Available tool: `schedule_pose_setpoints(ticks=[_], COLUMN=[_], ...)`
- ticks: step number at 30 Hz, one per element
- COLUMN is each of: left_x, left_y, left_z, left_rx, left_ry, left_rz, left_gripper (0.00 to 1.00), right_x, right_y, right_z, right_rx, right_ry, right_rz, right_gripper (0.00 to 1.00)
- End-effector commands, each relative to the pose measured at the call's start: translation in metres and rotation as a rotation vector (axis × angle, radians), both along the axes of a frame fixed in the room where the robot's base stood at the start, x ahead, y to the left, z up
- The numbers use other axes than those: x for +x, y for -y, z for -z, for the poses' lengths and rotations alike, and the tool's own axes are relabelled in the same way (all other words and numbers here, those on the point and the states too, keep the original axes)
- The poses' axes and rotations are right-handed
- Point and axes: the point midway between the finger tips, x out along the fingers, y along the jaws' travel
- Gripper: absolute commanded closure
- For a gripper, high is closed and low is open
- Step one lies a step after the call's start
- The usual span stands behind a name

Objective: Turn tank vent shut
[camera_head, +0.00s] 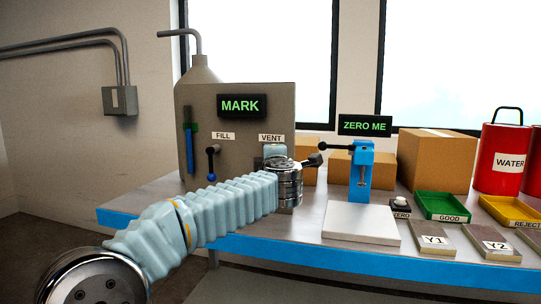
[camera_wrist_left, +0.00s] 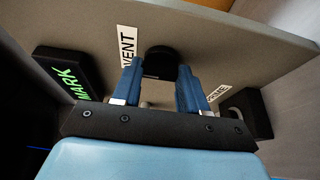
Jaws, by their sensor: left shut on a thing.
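The grey tank panel (camera_head: 231,108) carries a VENT label (camera_head: 271,138), which also shows in the wrist view (camera_wrist_left: 127,45). My left arm reaches across the head view to just below that label, and its wrist hides the vent and my fingertips there. In the left wrist view my left gripper (camera_wrist_left: 161,70) has its two blue fingers on either side of a black round vent knob (camera_wrist_left: 160,57), shut on it. The vent's handle angle is hidden. My right gripper is in neither view.
The FILL lever (camera_head: 210,160) is left of my wrist, under a MARK display (camera_head: 240,105). A blue stand (camera_head: 360,171) with a black lever is close on the right, behind a white plate (camera_head: 360,223). Green and yellow trays stand further right.

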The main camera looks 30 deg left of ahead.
Motion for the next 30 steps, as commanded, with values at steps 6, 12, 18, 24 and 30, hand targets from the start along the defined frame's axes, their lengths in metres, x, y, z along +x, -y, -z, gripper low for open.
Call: schedule_pose_setpoints(ticks=[6, 12, 18, 24, 30], left_x=[0.000, 0.000, 0.000, 0.000, -0.016], left_y=[0.000, -0.001, 0.000, 0.000, 0.012], left_z=[0.001, 0.002, 0.001, 0.000, 0.001], left_rx=[-0.006, -0.006, -0.006, -0.004, -0.005], left_ry=[0.000, 0.000, 0.001, 0.001, 0.003], left_rz=[-0.001, -0.001, -0.001, 0.000, 0.002], left_gripper=[0.88, 0.53, 0.32, 0.32, 0.32], right_x=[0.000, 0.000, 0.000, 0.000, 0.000], right_y=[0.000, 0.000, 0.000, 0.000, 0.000], right_z=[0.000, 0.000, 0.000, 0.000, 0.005], right_rx=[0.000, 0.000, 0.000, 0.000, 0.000], right_ry=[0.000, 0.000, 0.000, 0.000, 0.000], right_rz=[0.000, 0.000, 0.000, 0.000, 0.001], right_gripper=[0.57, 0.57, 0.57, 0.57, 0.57])
